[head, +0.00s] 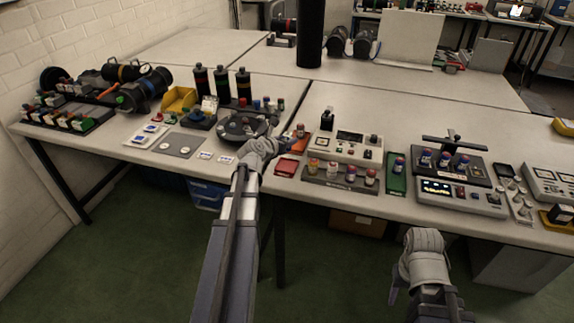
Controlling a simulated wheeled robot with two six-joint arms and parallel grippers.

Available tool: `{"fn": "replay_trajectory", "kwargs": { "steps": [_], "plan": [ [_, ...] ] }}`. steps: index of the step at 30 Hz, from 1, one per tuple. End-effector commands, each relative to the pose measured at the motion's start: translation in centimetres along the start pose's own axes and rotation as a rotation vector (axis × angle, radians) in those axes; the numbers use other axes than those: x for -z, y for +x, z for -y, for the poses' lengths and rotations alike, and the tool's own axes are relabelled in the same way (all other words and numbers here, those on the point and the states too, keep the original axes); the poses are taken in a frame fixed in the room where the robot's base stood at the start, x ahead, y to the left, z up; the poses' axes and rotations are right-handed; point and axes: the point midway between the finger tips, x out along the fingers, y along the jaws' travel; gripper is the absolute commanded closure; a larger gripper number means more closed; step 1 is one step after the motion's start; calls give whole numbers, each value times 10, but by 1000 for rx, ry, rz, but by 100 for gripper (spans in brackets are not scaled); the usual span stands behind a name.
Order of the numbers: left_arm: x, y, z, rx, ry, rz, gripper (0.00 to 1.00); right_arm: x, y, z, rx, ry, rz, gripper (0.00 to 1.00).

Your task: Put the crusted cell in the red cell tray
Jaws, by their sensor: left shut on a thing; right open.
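A flat red tray (286,168), which looks like the red cell tray, lies near the table's front edge and looks empty. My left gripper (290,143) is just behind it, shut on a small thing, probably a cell. The fingers and wrist largely hide it, so I cannot tell whether it is crusted. A small dark-topped cell on orange (301,133) shows right beside the fingertips. A grey rack (340,184) right of the red tray holds several upright cells. My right gripper (396,291) is open and low in front of the table, mostly behind its wrist.
A round dark turntable (238,127) stands close left of my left gripper. A green tray (397,181) holds a cell right of the rack. A beige meter box (345,147) stands behind the rack. A black column (311,35) rises behind.

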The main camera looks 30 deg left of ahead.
Motion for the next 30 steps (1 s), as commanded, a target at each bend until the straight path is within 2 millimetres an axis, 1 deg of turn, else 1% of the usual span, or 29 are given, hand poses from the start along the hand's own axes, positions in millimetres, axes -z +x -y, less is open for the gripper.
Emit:
{"fn": "replay_trajectory", "kwargs": {
  "steps": [1,3,6,14,17,21,24,30],
  "plan": [
    [16,6,0,0,0,0,100,1,17,2,0,0,0,50],
    [26,11,0,0,0,0,100,2,28,3,0,0,0,50],
    [36,15,0,0,0,0,100,2,39,4,0,-1,0,50],
    [38,16,0,0,0,0,100,2,41,4,0,0,0,50],
    [46,19,0,0,0,0,100,3,50,5,0,0,0,50],
    [63,26,0,0,0,0,100,4,68,6,0,0,0,50],
    [72,30,0,0,0,0,100,5,78,8,0,0,0,50],
    [70,29,0,0,0,0,100,4,76,7,0,0,0,50]
  ]
}}
